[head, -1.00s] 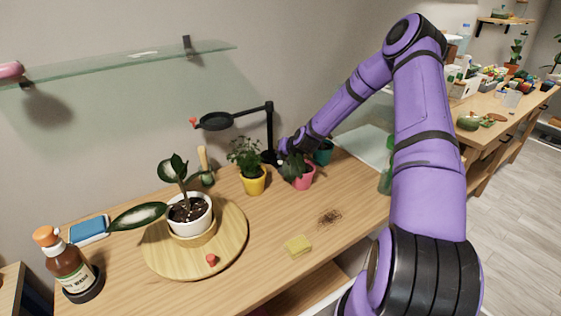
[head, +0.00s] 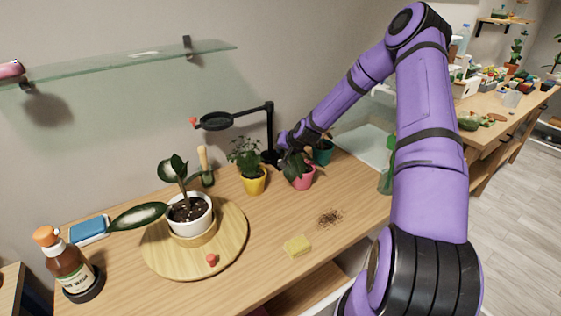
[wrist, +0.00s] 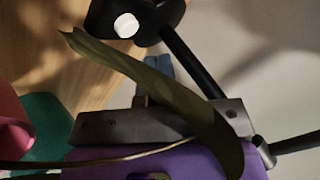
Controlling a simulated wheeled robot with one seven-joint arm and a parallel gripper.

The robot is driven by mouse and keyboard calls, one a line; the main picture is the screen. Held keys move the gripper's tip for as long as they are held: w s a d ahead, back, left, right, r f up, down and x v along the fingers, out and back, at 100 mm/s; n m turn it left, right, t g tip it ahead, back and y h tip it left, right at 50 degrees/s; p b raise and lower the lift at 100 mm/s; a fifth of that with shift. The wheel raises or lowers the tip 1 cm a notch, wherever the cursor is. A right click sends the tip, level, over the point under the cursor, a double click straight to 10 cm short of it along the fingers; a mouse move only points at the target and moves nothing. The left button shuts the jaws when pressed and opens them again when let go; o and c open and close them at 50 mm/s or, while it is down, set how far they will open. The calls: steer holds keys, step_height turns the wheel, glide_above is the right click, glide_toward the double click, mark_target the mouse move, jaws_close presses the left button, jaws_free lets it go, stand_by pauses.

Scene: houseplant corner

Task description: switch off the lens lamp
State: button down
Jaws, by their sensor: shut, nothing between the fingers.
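The black lens lamp (head: 270,132) stands at the back of the wooden table, its round lens head (head: 215,121) reaching left on an arm. In the wrist view its dark base (wrist: 148,14) carries a round white button (wrist: 126,25), and its post slants down right. My gripper (wrist: 157,66) is shut and empty, its fingertips a little apart in the picture from the base and button. A long green leaf (wrist: 150,80) crosses in front of the gripper and hides part of it. In the head view my gripper is by the lamp's foot, partly hidden among leaves.
A pink pot (head: 301,180) with a plant stands right beside my gripper. A yellow pot (head: 254,183) is left of it and a teal pot (head: 323,153) right. A glass shelf (head: 120,65) hangs above left.

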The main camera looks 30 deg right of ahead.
steer(key=shift+r, duration=2.35)
